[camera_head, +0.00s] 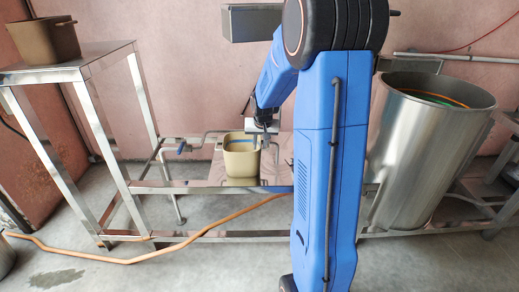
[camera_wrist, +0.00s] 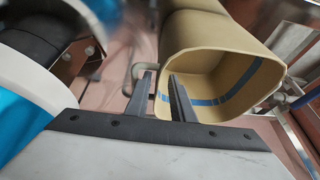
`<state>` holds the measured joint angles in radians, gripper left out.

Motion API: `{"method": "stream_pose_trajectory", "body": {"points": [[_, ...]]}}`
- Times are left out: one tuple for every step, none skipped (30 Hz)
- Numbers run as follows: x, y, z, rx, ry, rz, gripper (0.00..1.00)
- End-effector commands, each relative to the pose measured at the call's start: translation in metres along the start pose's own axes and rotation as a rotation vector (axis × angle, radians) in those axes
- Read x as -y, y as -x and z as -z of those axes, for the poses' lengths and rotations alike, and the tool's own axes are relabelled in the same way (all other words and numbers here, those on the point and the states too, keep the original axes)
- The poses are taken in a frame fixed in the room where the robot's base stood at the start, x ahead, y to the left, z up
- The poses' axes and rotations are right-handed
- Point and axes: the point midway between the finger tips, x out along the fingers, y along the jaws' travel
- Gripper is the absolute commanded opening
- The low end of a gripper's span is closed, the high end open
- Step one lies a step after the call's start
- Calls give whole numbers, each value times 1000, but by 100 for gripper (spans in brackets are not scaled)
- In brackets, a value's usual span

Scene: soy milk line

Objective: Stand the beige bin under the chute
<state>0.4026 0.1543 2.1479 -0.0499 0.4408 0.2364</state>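The beige bin (camera_head: 240,160) stands upright on a low steel stand, and its open top shows a blue stripe inside. My gripper (camera_head: 266,136) is at the right side of its rim. In the wrist view, the bin (camera_wrist: 222,60) fills the upper right with its mouth facing the camera. My gripper's fingers (camera_wrist: 161,80) straddle the rim, one outside the wall and one inside. The gap between them looks wider than the wall, so the gripper looks open. A grey steel box (camera_head: 250,22) above the bin, perhaps the chute, is partly hidden by my arm.
A brown bin (camera_head: 45,40) stands on a tall steel table (camera_head: 70,72) at the left. A large steel vat (camera_head: 425,150) is at the right.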

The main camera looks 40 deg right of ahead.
Motion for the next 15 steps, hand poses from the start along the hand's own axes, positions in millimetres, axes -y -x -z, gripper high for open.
{"method": "stream_pose_trajectory", "body": {"points": [[0,11,1,-3,0,1,22],[0,16,1,-4,0,1,22],[0,24,1,-3,0,1,22],[0,29,1,-3,0,1,22],[0,35,1,-4,0,1,22],[0,42,0,-3,0,1,22],[0,47,1,-3,0,1,22],[0,52,1,-4,0,1,22],[0,58,0,-2,0,0,22],[0,62,0,-2,0,0,22],[0,65,0,-2,0,0,22],[0,70,0,-2,0,0,22],[0,73,0,-1,0,0,22],[0,76,0,0,0,0,22],[0,79,0,0,0,0,22]]}}
